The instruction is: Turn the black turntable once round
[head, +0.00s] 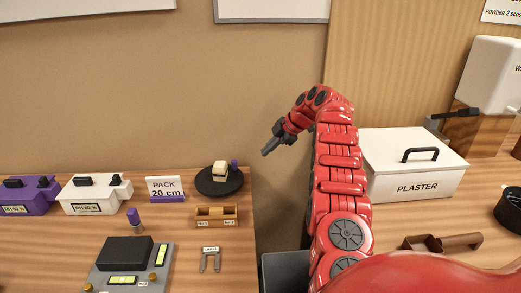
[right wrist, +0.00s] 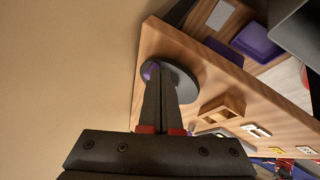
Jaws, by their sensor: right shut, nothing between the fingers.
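The black turntable (head: 208,188) stands on the wooden bench near its right end. A cream block (head: 220,172) sits on it, and a small purple knob (head: 234,164) stands at its rim. My right gripper (head: 267,150) is up and to the right of the turntable, apart from it, pointing down-left. In the right wrist view the turntable (right wrist: 187,82) lies beyond the closed fingers (right wrist: 165,90), which partly cover it. The purple knob (right wrist: 149,70) shows left of the fingers there; the cream block is hidden. The right gripper is shut and empty. My left gripper is not in view.
A wooden box (head: 216,217) stands just in front of the turntable, and a "PACK 20 cm" sign (head: 164,189) to its left. A grey scale-like device (head: 126,268) is nearer. A gap separates this bench from the right one, with a white PLASTER box (head: 412,170).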

